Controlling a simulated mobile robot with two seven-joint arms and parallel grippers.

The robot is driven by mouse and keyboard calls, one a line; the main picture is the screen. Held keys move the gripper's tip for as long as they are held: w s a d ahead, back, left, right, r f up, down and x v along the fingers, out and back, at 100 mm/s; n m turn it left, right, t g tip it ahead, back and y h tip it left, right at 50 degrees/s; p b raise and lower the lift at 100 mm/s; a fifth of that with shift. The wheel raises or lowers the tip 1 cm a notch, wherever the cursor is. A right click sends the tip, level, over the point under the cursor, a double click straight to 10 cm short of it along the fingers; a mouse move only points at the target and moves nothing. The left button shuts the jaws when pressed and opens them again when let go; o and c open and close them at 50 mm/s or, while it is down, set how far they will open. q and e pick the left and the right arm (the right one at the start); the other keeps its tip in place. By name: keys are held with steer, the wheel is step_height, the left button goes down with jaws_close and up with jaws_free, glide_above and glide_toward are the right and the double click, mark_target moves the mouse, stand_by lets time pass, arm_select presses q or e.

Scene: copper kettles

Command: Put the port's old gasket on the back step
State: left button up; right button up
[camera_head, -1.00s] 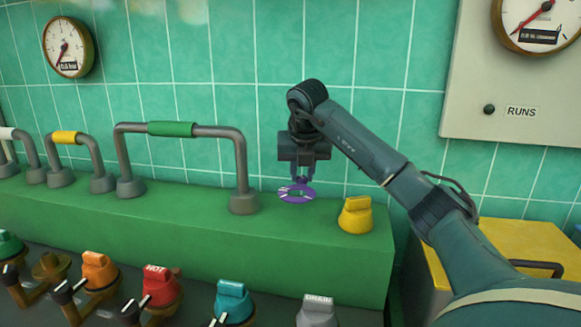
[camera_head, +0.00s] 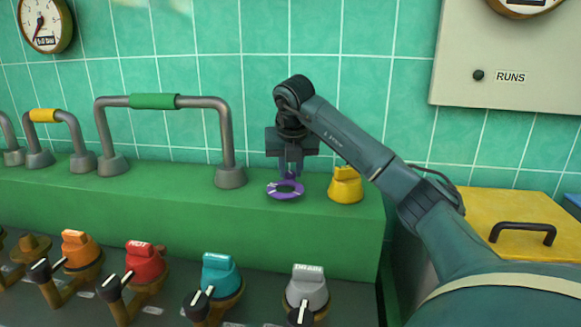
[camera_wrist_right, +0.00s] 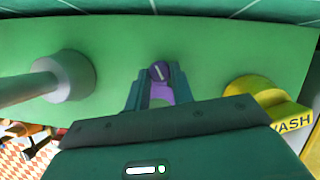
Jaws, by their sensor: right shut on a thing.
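The old gasket is a flat purple ring with pale marks (camera_head: 285,190). In the head view it shows at the top of the green back step (camera_head: 130,205), between a grey pipe foot and a yellow knob. My right gripper (camera_head: 290,173) points down and is shut on the gasket at its far side. I cannot tell whether the ring touches the step. In the right wrist view, purple (camera_wrist_right: 160,92) shows between the fingers (camera_wrist_right: 158,95), with a dark purple round piece with a pale line just beyond. My left gripper is not in view.
A yellow knob (camera_head: 345,186) stands close right of the gasket. A grey pipe handle with a green sleeve (camera_head: 154,101) stands to the left. Several coloured valve knobs, including a red one (camera_head: 146,262), line the lower front. A yellow lidded box (camera_head: 500,215) is at the right.

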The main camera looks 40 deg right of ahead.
steer(key=shift+w+d+f, duration=0.1)
steer(key=shift+f, duration=0.55)
stand_by(0.4)
steer(key=o, duration=1)
steer(key=p+v, duration=0.3)
steer(key=v, duration=1)
